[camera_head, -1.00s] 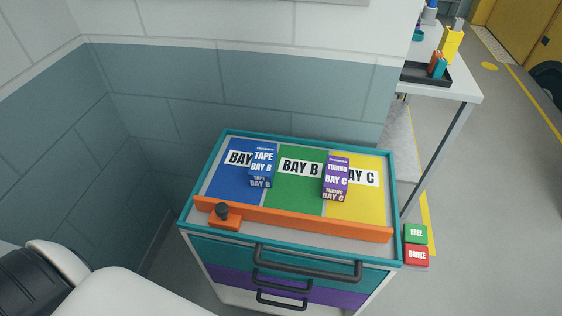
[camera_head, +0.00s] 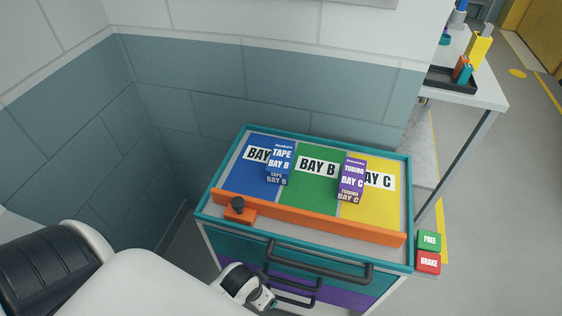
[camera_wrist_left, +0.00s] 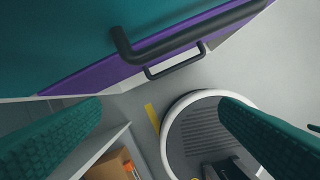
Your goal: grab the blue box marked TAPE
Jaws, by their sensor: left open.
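The blue box marked TAPE and BAY B (camera_head: 281,162) stands on the cart top, on the blue bay panel (camera_head: 243,178) beside the green one, partly covering the blue panel's label. My left arm comes in from the lower left, and its wrist (camera_head: 245,286) is low in front of the cart's drawers, below and apart from the box. Its fingers are hidden in the head view. In the left wrist view my left gripper (camera_wrist_left: 162,108) is open, its two teal fingers wide apart with nothing between them.
A purple TUBING box (camera_head: 351,179) stands on the cart near the yellow panel. An orange bar (camera_head: 320,220) with a dark knob (camera_head: 238,205) crosses the cart's front. Dark drawer handles (camera_wrist_left: 185,35) are close to my gripper. FREE (camera_head: 429,240) and BRAKE (camera_head: 428,262) pads are at right.

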